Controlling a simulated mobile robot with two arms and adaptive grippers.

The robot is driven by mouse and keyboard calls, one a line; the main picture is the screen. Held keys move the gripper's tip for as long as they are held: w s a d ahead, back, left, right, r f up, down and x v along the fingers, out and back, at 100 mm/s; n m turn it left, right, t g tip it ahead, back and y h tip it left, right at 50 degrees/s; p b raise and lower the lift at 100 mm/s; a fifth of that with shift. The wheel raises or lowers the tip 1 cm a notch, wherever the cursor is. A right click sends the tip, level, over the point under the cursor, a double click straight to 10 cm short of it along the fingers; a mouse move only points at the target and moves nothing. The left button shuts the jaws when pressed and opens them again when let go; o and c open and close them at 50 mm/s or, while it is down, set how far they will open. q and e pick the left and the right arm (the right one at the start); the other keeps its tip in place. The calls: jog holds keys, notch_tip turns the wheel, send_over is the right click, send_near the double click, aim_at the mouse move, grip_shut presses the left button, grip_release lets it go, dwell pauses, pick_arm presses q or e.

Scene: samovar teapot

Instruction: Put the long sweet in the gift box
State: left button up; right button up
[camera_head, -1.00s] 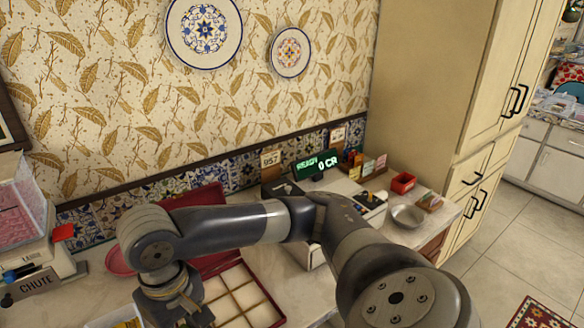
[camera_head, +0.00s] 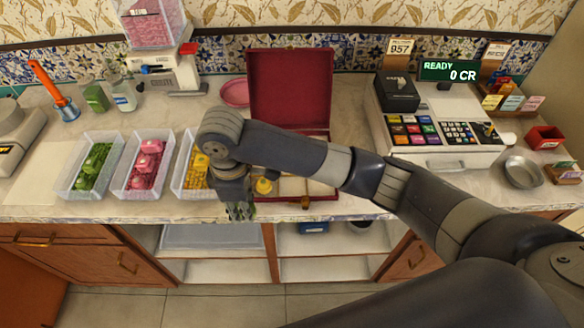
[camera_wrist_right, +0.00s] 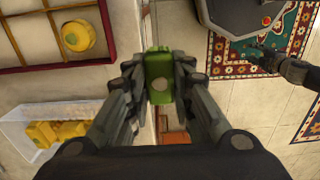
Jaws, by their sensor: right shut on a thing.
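My right gripper (camera_head: 240,212) hangs over the counter's front edge, in front of the gift box and the bin of yellow sweets. One compartment holds a round yellow sweet (camera_head: 263,186). My left gripper (camera_wrist_right: 268,60) seems to show small over the floor, its jaws unclear.
Clear bins of green sweets (camera_head: 92,168), pink sweets (camera_head: 146,165) and yellow sweets (camera_head: 195,170) stand left of the box. A cash register (camera_head: 435,125) stands to the right. A pink plate (camera_head: 234,93) lies behind. Open shelves (camera_head: 212,237) are below the counter.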

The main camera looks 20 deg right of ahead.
jog(key=p, duration=0.3)
send_over(293, 188)
jog(key=a, duration=0.2)
jog(key=shift+s+d+f, duration=0.1)
jog(key=shift+s+f, duration=0.35)
jog(key=shift+f, duration=0.1)
jog(key=shift+w+d+f+p, duration=0.1)
jog(key=shift+w+d+p, duration=0.2)
jog(key=shift+d, duration=0.2)
jog(key=shift+w+d, duration=0.25)
jog(key=shift+d, duration=0.3)
notch_tip(293, 188, down, 3)
jog(key=shift+s+a+r+p, duration=0.1)
jog(key=shift+a+p, duration=0.05)
jog(key=shift+p, duration=0.5)
pick_arm(q)
jog(key=r, duration=0.3)
jog(key=s+r, duration=0.1)
jog(key=r, duration=0.1)
jog(key=shift+d, duration=0.35)
pick_arm(e)
jog(key=shift+f, duration=0.45)
jog(key=shift+f, duration=0.1)
jog(key=o, duration=0.6)
jog(key=shift+o, duration=0.4)
